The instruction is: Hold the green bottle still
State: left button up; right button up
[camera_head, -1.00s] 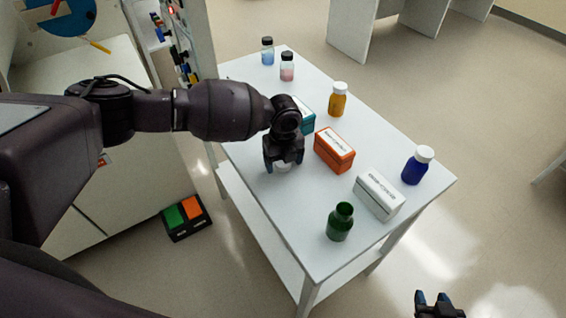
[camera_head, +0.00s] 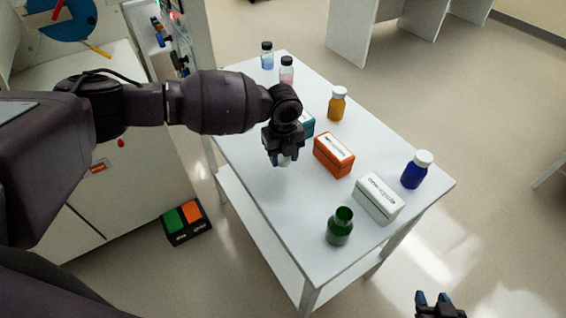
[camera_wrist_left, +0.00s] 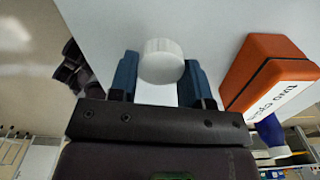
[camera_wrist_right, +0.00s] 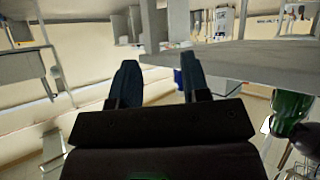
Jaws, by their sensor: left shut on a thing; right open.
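The green bottle (camera_head: 339,228) stands upright without a cap near the front corner of the white table (camera_head: 262,190). It also shows at the right edge of the right wrist view (camera_wrist_right: 290,106), partly cut off. My left gripper (camera_head: 284,156) is over the table, to the left of and behind the bottle. It is shut on a white cap (camera_wrist_left: 162,62), held between its blue fingers. My right gripper (camera_head: 438,298) is open and empty, low at the bottom edge of the head view, off the table and apart from the bottle.
A white box (camera_head: 379,198), an orange box (camera_head: 333,155) and a blue bottle (camera_head: 416,170) stand behind the green bottle. A teal box (camera_head: 307,124), an amber bottle (camera_head: 337,105) and two small vials (camera_head: 286,72) stand farther back. The table's left front is clear.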

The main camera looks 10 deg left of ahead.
pick_arm(q)
notch_tip(320, 180, up, 16)
dwell(0.5)
jog(key=s+a+f+n, duration=0.2)
jog(key=s+a+n, duration=0.2)
jog(key=n, duration=1)
jog(key=s+a+f+n, duration=0.2)
jog(key=s+a+n, duration=0.3)
jog(key=n, duration=1)
jog(key=shift+s+f, duration=0.3)
jog(key=shift+f, duration=0.05)
